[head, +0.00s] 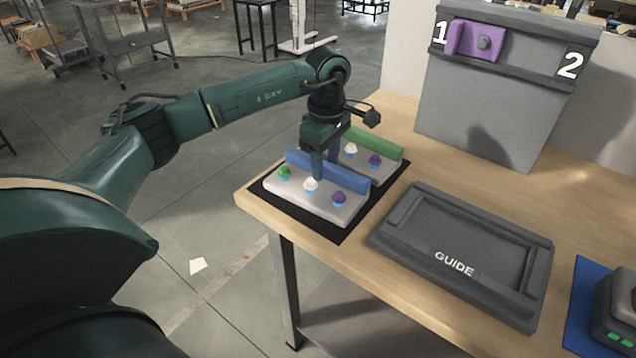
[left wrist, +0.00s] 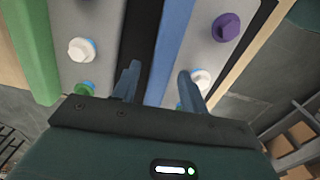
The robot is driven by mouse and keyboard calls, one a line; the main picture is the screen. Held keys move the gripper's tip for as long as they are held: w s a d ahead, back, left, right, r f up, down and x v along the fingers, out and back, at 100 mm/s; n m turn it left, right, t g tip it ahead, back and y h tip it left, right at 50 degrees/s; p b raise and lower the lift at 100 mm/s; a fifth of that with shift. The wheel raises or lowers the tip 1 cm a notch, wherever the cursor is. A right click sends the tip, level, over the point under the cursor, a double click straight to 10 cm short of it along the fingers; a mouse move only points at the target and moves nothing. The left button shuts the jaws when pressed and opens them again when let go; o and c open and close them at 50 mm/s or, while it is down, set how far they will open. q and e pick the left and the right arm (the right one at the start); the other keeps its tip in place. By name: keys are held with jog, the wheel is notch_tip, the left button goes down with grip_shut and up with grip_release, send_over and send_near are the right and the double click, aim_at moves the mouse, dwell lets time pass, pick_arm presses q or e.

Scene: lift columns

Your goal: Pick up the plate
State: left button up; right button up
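A light grey plate (head: 300,200) with a blue bar (head: 345,177) along its back edge lies on a black mat at the table's near left corner. It carries green, white and purple knobs. A second grey plate with a green bar (head: 376,143) lies behind it. My left gripper (head: 323,168) points down at the blue bar. In the left wrist view its fingers (left wrist: 158,88) are apart, one on each side of the blue bar (left wrist: 172,45), with small gaps showing. Part of the bar is hidden behind a finger in the head view. My right gripper is out of view.
A dark grey tray marked GUIDE (head: 480,232) lies right of the mat (head: 338,237). A grey box (head: 490,110) with a purple part (head: 478,42) and numbers 1 and 2 stands at the back. A dark device (head: 618,310) sits on a blue mat at the right.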

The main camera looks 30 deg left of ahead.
pick_arm(q)
grip_shut()
jog(key=shift+r, duration=0.2)
dwell(0.4)
notch_tip(320, 180, up, 13)
jog(key=p, duration=0.2)
jog(key=shift+p, duration=0.4)
